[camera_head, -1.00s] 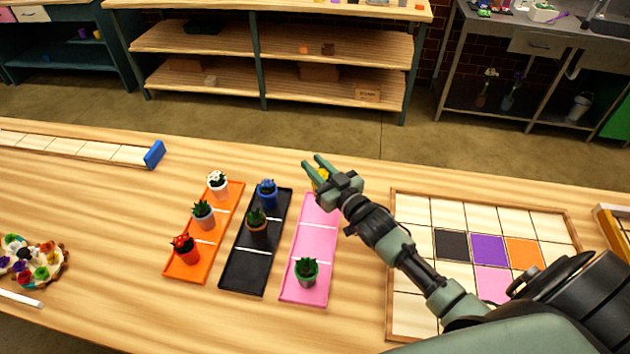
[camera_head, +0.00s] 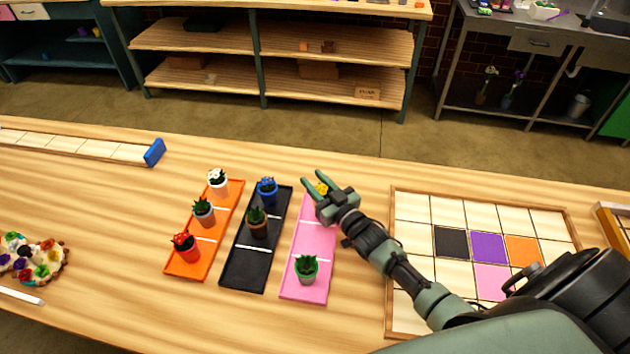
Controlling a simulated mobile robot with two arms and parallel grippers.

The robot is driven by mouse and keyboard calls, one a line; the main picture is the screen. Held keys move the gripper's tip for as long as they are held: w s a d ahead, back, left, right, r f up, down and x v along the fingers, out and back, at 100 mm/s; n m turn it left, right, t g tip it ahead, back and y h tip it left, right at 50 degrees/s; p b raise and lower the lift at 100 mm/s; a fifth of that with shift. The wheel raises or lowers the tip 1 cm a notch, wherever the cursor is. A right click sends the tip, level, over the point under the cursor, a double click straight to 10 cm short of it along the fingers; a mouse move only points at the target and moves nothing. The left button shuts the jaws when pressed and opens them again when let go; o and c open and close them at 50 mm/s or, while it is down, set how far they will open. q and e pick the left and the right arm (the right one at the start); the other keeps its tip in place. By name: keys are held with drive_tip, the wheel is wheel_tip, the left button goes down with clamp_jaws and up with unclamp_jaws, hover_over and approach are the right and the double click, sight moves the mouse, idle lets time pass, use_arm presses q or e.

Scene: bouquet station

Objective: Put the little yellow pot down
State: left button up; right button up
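The little yellow pot (camera_head: 321,188) shows only as a small yellow patch between the fingers of my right gripper (camera_head: 313,185), at the far end of the pink tray (camera_head: 316,240). Its lower part is hidden by the gripper, so its contact with the tray cannot be seen. The fingers stand apart, with a gap around the yellow patch. My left gripper is not in view.
A black tray (camera_head: 243,272) and an orange tray (camera_head: 186,272) with potted plants stand to the left. A framed tile board (camera_head: 412,258) lies to the right, under my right arm. A flower wreath (camera_head: 30,262) lies far left. Bare table lies behind the trays.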

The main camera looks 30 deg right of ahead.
sight(324, 191)
drive_tip(key=shift+o, duration=0.7)
drive_tip(key=shift+r, duration=0.25)
drive_tip(key=s, duration=0.2)
drive_tip(key=s+b, duration=0.1)
drive_tip(key=s, duration=0.1)
drive_tip(key=s+d, duration=0.1)
drive_tip(key=s, duration=0.1)
drive_tip(key=shift+s+f, duration=0.15)
drive_tip(key=shift+s, duration=0.6)
